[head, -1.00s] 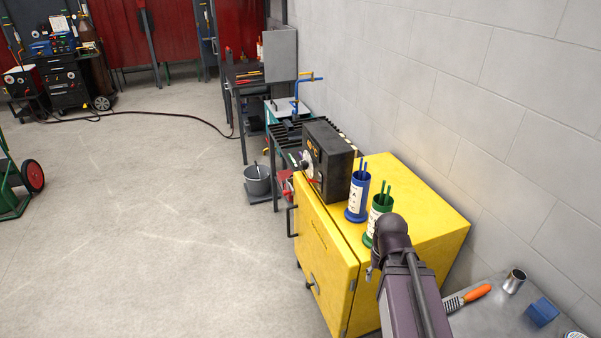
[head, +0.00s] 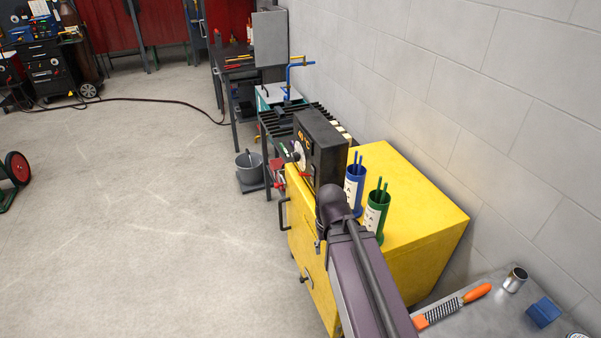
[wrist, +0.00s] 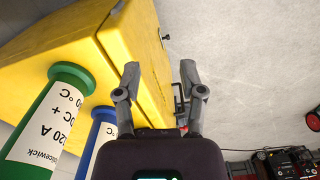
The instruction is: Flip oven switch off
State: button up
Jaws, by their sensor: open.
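A black box (head: 330,150) stands on the yellow cabinet (head: 420,195). It has a pale round dial (head: 299,155) and a small red part (head: 305,174) on its left-facing front. I take this box as the oven, and the red part may be its switch, but it is too small to tell its position. My gripper (wrist: 160,78) is open and empty in the wrist view, with the cabinet's yellow side and floor beyond its fingers. In the head view my arm's end is just in front of the box and hides its lower part; the fingers are hidden there.
A blue canister (head: 354,187) and a green canister (head: 376,215) with rods stand on the cabinet, close right of my arm. A grey table (head: 490,318) at lower right holds an orange-handled tool (head: 450,305) and a metal cup (head: 515,280). Open floor lies left.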

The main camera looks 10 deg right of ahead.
jog(key=shift+a, duration=0.15)
jog(key=shift+w, duration=0.1)
notch_tip(320, 180, up, 13)
jog(key=m+t+p, duration=0.2)
jog(key=m+p, duration=1.1)
jog(key=m, duration=0.4)
send_over(305, 175)
jog(key=s+a, duration=0.1)
jog(key=s, duration=0.1)
jog(key=shift+f, duration=0.1)
jog(key=shift+f+b, duration=0.2)
jog(key=shift+b, duration=0.25)
jog(key=f+b, duration=0.4)
jog(key=w+f+b, duration=0.1)
jog(key=f+b, duration=0.3)
jog(key=w+f+b, duration=0.1)
jog(key=f+b, duration=0.4)
jog(key=shift+w+a+f, duration=0.1)
jog(key=shift+a, duration=0.1)
